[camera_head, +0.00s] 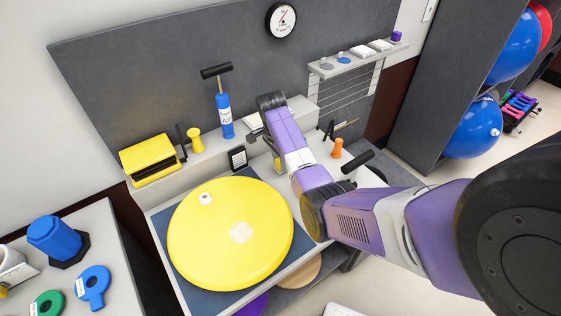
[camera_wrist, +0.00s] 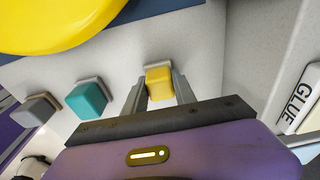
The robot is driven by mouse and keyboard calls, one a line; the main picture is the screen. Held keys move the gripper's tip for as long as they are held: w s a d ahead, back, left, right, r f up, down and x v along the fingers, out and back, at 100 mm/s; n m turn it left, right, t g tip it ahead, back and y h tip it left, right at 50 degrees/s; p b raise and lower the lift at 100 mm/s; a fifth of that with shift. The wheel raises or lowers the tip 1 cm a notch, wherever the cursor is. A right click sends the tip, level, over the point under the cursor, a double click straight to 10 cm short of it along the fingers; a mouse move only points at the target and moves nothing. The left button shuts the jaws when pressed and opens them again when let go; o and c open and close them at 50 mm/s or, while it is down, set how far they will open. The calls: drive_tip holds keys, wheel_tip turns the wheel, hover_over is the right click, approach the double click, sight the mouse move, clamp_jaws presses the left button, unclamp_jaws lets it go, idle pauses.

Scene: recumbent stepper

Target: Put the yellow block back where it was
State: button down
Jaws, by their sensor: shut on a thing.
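The yellow block (camera_wrist: 159,83) sits between the two fingers of my gripper (camera_wrist: 160,92) in the wrist view, and the gripper is shut on it. A pale square edge shows just behind the block; I cannot tell whether the block rests on it or hangs just above it. In the head view my gripper (camera_head: 276,158) is over the pale bench to the right of the big yellow disc, and the block is mostly hidden by the arm.
The large yellow disc (camera_head: 228,235) lies left of my gripper. A black framed card (camera_head: 237,159), a blue pump (camera_head: 225,116) and a yellow-black box (camera_head: 149,158) stand behind. An orange object (camera_head: 337,148) stands right of my arm.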

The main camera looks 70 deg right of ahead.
sight(277, 161)
drive_tip(key=shift+f, duration=0.15)
drive_tip(key=c, duration=1)
unclamp_jaws()
drive_tip(key=r, duration=0.7)
drive_tip(key=a+r, duration=0.1)
drive_tip(key=r, duration=0.3)
drive_tip(key=shift+w+b, duration=0.3)
drive_tip(key=shift+w, duration=0.1)
drive_tip(key=shift+a+r+p, duration=0.1)
drive_tip(key=shift+r+p, duration=0.25)
drive_tip(key=shift+r, duration=0.25)
